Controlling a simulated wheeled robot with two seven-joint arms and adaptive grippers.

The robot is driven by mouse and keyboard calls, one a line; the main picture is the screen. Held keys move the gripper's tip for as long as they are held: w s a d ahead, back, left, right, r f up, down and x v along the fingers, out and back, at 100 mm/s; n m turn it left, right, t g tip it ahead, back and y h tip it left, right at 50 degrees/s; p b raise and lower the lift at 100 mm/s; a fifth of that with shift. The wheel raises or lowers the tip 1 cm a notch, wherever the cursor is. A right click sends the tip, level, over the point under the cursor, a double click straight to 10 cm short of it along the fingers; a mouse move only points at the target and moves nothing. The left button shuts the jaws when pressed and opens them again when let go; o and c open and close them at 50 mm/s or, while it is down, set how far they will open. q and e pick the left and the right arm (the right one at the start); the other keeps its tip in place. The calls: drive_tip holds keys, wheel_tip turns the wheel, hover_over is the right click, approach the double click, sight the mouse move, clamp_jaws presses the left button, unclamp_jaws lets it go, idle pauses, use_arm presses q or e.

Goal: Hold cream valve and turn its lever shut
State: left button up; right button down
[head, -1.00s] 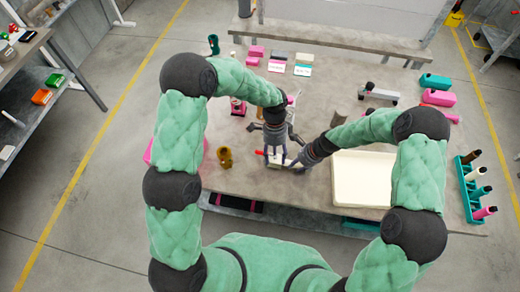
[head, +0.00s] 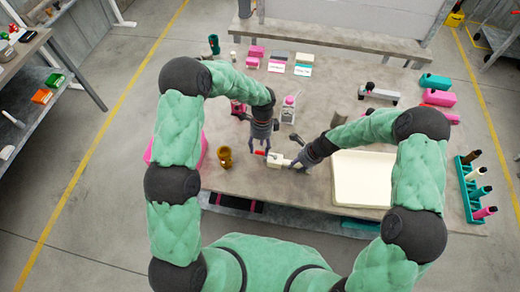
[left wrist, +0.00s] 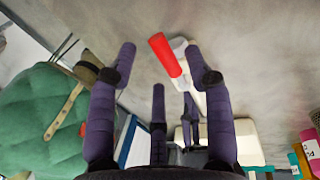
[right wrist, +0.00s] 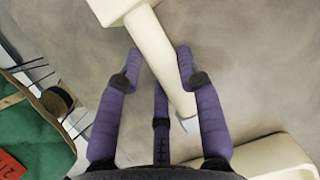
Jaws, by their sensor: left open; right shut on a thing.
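The cream valve (head: 278,160) is above the front middle of the grey table, with its red lever (head: 260,153) pointing left. My right gripper (head: 294,165) is shut on the valve's cream pipe. In the right wrist view the pipe (right wrist: 161,62) runs between the fingers, and the thicker valve body (right wrist: 122,8) lies beyond the tips. The lever is out of that view. My left gripper (head: 260,148) is open over the lever end. In the left wrist view the red lever (left wrist: 165,54) shows between its fingertips, with open space on the left side.
A large cream tray (head: 363,200) lies right of the valve. A brown-gold part (head: 224,157) stands to the left. A white-and-pink part (head: 288,108) and a dark pink part (head: 238,108) stand behind my left gripper. Bare tabletop lies behind the tray.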

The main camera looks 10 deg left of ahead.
use_arm(q)
drive_tip(key=shift+x, duration=1.05)
clamp_jaws()
